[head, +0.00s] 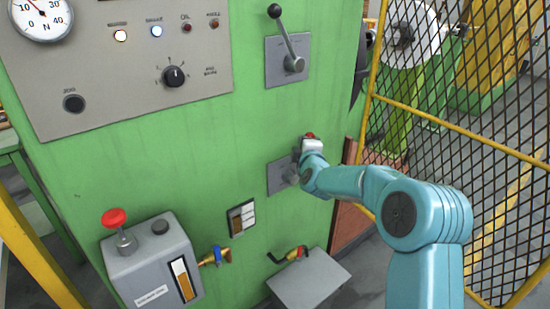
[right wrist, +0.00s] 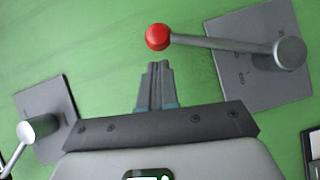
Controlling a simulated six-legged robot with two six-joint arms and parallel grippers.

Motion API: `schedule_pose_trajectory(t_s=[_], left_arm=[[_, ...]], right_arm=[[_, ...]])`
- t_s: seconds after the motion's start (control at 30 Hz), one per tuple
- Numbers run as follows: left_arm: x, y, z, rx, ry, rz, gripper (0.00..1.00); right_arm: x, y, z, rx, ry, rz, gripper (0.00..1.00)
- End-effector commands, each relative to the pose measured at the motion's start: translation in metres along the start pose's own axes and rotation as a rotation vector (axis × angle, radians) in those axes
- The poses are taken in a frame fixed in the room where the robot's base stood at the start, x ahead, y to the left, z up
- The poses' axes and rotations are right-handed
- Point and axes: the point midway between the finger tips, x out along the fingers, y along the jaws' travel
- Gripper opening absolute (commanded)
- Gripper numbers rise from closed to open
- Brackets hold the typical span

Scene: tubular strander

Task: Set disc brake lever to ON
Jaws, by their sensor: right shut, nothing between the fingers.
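A lever with a red knob (right wrist: 158,37) and a grey arm shows in the right wrist view. Its pivot (right wrist: 290,52) sits on a grey plate (right wrist: 228,75) on the green panel. In the head view the red knob (head: 310,136) peeks out above my gripper, and the plate (head: 277,178) is partly hidden by my arm. My right gripper (right wrist: 160,66) is shut and empty, its fingertips just short of the knob in the picture. A second lever with a black knob (head: 274,10) stands above on its own plate (head: 274,70). I cannot read the plate markings. My left gripper is out of view.
A control panel (head: 205,85) with gauge and lamps is at the upper left. A grey box with a red button (head: 113,217) is at the lower left. A yellow-framed mesh fence (head: 450,125) stands at right.

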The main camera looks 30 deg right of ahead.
Motion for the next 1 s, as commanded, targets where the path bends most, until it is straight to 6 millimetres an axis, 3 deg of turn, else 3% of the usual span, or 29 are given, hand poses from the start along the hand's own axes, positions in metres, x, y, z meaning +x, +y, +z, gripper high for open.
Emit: schedule_pose_trajectory(t_s=[0.3, 1.0], left_arm=[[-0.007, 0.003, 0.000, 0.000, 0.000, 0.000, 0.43], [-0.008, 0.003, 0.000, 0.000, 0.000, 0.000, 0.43]], right_arm=[[0.010, 0.000, 0.014, 0.005, 0.000, -0.005, 0.00], [0.012, 0.002, 0.020, 0.004, -0.006, 0.002, 0.00]])
